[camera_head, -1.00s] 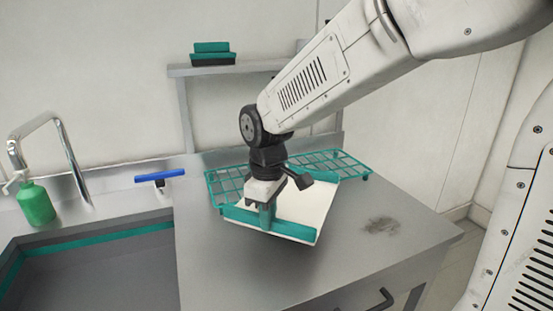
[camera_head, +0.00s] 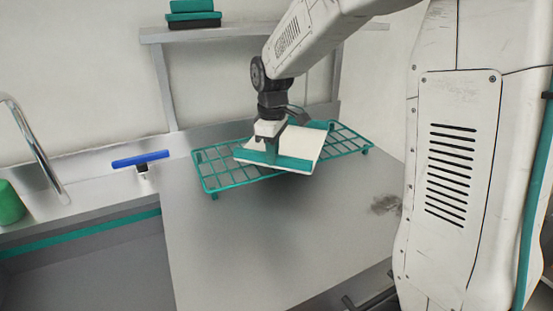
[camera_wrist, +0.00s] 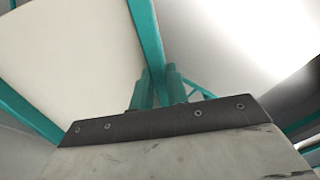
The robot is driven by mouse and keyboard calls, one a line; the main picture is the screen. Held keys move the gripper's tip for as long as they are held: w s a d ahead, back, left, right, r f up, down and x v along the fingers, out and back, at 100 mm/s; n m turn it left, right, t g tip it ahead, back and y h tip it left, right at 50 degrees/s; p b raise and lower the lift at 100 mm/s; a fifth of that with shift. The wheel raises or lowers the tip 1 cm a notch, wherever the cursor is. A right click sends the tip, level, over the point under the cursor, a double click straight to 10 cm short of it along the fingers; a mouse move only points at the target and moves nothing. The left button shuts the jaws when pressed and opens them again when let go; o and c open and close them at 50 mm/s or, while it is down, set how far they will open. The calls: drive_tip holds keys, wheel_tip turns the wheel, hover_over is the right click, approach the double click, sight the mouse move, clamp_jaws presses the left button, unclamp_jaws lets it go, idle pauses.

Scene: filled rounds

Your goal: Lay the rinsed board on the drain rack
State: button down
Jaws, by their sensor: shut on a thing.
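The board (camera_head: 290,145) is white with teal edge strips. It lies flat or slightly tilted over the middle of the teal wire drain rack (camera_head: 215,180); I cannot tell whether it touches the wires. My gripper (camera_head: 271,154) points down and is shut on the board's near teal edge. In the wrist view the gripper's fingers (camera_wrist: 155,92) meet the teal strip, and the board's white face (camera_wrist: 70,55) fills the upper left. The rack's left and right ends show past the board. The wires beneath the board are hidden.
The steel counter (camera_head: 250,240) in front of the rack is clear except for a dark smudge (camera_head: 386,205). The sink (camera_head: 90,265), tap (camera_head: 35,150) and green bottle (camera_head: 10,203) are further left. A shelf (camera_head: 200,34) holds teal-and-black items behind.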

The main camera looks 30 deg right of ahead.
drive_tip(key=shift+w+d+f, duration=0.2)
drive_tip(key=shift+w+d, duration=0.8)
drive_tip(key=shift+d, duration=0.05)
drive_tip(key=shift+f, duration=1.7)
drive_tip(key=c, duration=1.4)
unclamp_jaws()
drive_tip(key=shift+f, duration=0.1)
drive_tip(key=shift+o, duration=0.2)
